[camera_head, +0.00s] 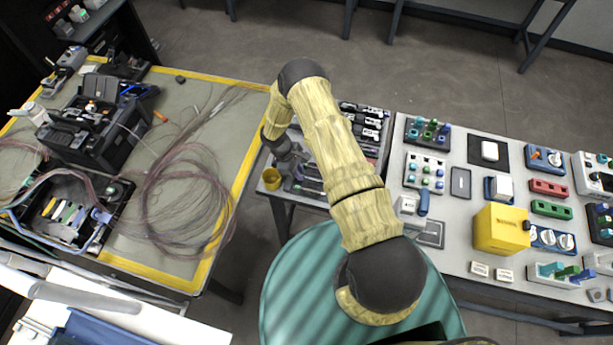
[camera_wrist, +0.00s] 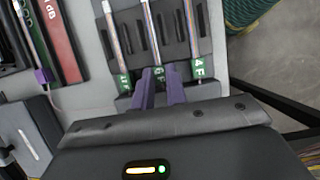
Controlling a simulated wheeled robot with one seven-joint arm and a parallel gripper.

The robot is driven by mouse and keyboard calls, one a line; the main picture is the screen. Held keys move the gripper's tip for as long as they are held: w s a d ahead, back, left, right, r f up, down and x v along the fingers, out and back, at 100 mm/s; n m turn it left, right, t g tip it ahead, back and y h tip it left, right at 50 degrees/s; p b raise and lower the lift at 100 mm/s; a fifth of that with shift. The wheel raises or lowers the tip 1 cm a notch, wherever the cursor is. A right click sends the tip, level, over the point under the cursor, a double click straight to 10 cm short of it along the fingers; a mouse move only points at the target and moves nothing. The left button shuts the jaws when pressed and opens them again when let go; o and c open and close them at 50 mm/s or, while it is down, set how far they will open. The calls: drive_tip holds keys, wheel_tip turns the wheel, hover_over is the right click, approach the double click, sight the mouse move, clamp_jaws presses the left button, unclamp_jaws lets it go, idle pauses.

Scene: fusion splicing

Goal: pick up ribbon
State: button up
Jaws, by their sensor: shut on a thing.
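In the wrist view, my gripper (camera_wrist: 160,76) has two purple fingers closed around the lower end of the middle ribbon (camera_wrist: 151,35), by its green label (camera_wrist: 158,75) reading 6. The ribbon is thin and striped. It still lies along its slot in the dark holder (camera_wrist: 170,35). A ribbon (camera_wrist: 117,40) lies to its left. Another ribbon (camera_wrist: 191,30), with a label reading 4F, lies to its right. In the head view my gripper is mostly hidden by my arm over the table's left end, near the dark holders (camera_head: 306,184).
A yellow cup (camera_head: 271,178) stands at the table's left edge. Dark holders (camera_head: 368,128) lie behind my arm. A yellow box (camera_head: 502,229) and several coloured blocks fill the right side. A left table (camera_head: 240,105) holds coiled fibres (camera_head: 185,195) and a black case (camera_head: 100,130).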

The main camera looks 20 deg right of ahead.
wheel_tip(320, 180, up, 10)
drive_tip(key=b, duration=0.3)
drive_tip(key=shift+b, duration=0.35)
idle(1.1)
wheel_tip(320, 180, up, 5)
drive_tip(key=m+g+y+p, duration=0.2)
drive_tip(key=m+y+p, duration=0.2)
drive_tip(key=m, duration=0.8)
hover_over(309, 179)
drive_tip(key=shift+a, duration=0.1)
drive_tip(key=shift+f, duration=0.1)
